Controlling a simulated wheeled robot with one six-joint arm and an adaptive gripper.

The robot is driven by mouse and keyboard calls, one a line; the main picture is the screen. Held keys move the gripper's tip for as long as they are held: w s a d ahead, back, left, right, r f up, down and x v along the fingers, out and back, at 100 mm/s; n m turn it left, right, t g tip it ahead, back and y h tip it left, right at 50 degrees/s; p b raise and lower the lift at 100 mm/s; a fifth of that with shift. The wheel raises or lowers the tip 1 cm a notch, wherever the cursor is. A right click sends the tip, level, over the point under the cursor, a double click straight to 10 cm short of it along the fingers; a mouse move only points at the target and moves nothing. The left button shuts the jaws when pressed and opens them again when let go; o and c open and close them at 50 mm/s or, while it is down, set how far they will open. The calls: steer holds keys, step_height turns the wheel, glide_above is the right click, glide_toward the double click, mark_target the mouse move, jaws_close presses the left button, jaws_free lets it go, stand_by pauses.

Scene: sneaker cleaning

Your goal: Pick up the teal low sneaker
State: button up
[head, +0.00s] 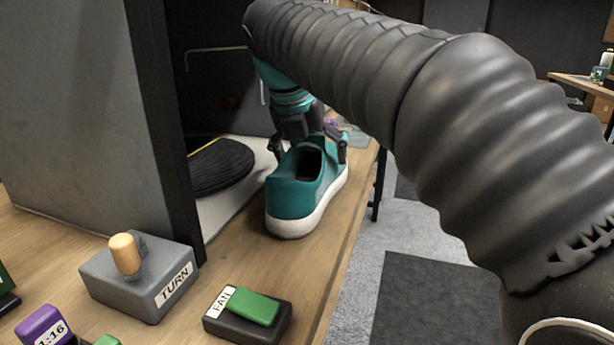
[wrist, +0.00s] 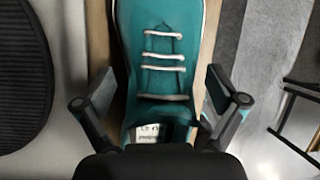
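The teal low sneaker (head: 297,195) stands upright on the wooden table, its heel toward the head camera. Its white sole and dark opening show in the head view. In the wrist view the sneaker (wrist: 163,85) runs up the middle with several pale laces across it and a label on the tongue. My gripper (head: 308,147) is over the far part of the sneaker, fingers pointing down. In the wrist view my gripper (wrist: 160,106) is open, one finger on each side of the sneaker, with gaps visible beside it. The lower part of the sneaker is hidden there by my gripper's body.
A dark round ribbed turntable (head: 217,166) lies left of the sneaker on a white surface inside a grey booth (head: 80,110). A TURN lever box (head: 139,280) and a FAN switch (head: 247,314) sit in front. The table's right edge is close to the sneaker.

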steer(key=c, duration=1.1)
steer(key=shift+o, duration=0.2)
steer(key=shift+r, duration=0.1)
